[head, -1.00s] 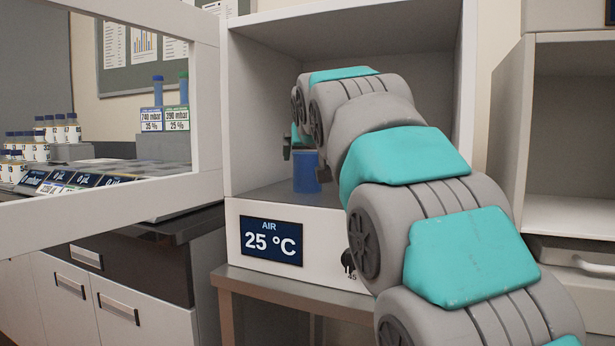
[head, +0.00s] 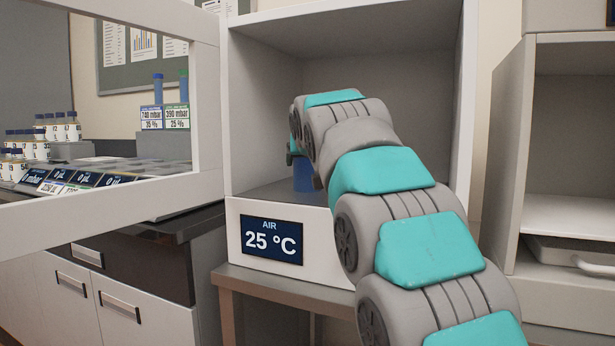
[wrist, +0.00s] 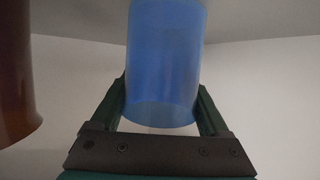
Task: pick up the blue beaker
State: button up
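The blue beaker (head: 304,175) stands on the floor of the open white chamber, its upper part covered by my arm in the head view. In the wrist view the beaker (wrist: 165,65) is upright between the two dark fingers of my gripper (wrist: 162,100). The fingers are spread, one along each side of it. I cannot tell whether they touch it. In the head view my gripper (head: 292,152) is mostly hidden behind my wrist.
A brown rounded object (wrist: 14,75) is close on the left in the wrist view. The chamber (head: 235,120) has side walls, and its front panel (head: 271,239) reads 25 °C. A white-framed pane (head: 120,205) stands at left. An open cabinet (head: 570,140) is at right.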

jog(key=c, duration=0.8)
jog(key=shift+o, duration=0.2)
